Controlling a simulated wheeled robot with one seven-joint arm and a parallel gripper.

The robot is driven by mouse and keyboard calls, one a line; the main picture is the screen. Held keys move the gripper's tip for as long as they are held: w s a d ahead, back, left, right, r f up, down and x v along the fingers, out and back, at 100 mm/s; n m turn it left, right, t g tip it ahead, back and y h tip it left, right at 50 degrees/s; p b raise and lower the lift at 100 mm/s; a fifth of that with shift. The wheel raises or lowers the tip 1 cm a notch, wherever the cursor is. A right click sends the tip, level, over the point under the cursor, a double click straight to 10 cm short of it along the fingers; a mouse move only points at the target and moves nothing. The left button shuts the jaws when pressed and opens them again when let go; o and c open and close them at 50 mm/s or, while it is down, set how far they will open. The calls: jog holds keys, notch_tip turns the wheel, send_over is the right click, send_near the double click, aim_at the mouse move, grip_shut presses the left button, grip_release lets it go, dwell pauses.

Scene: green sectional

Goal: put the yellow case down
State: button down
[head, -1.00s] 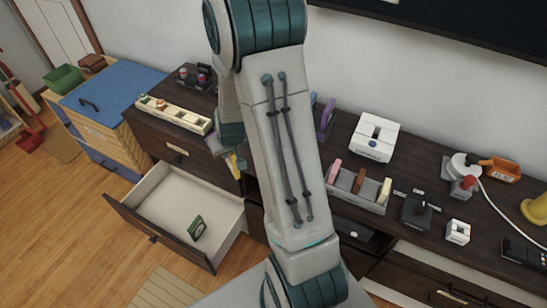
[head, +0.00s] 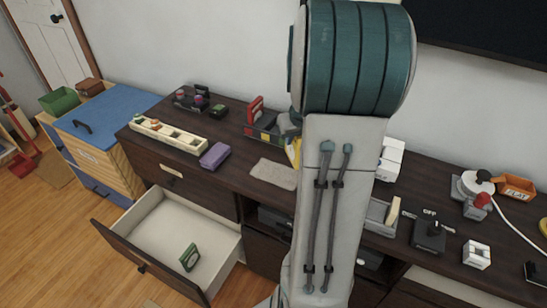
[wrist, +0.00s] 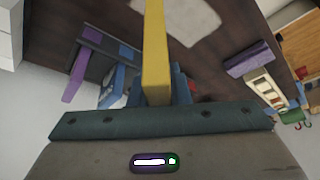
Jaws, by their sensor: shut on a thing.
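The yellow case (wrist: 155,55) is upright in the wrist view, between the fingers of my gripper (wrist: 152,90), which is shut on it. In the head view only a sliver of the yellow case (head: 293,152) shows beside my arm. It appears above the dark dresser top (head: 235,146), near the grey cloth (head: 273,174). My arm hides most of the gripper and the case there. I cannot tell whether the case's lower end touches anything.
A purple case (head: 215,155) and a cream compartment tray (head: 168,135) are left of the cloth. A dark rack with a red item (head: 255,116) stands behind. An open drawer (head: 150,235) holds a green item (head: 189,257). A white box (head: 391,158) is right of my arm.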

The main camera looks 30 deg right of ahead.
jog(key=shift+w+a+f+p, duration=0.15)
jog(key=shift+w+a+f, duration=0.45)
jog(key=shift+w+f, duration=0.65)
jog(key=shift+w+a+f+p, duration=0.15)
jog(key=shift+w+a+f, duration=0.6)
jog(key=shift+f, duration=0.75)
jog(key=shift+w+a+f+p, duration=0.15)
jog(key=shift+w+a+f, duration=0.35)
jog(key=shift+w+f, duration=0.75)
jog(key=shift+s+f, duration=0.15)
jog(key=shift+f, duration=0.1)
jog(key=shift+f+b, duration=0.15)
jog(key=shift+b, duration=0.15)
jog(key=c, duration=1.4)
grip_release()
jog(key=shift+o, duration=0.2)
jog(key=shift+r, duration=0.2)
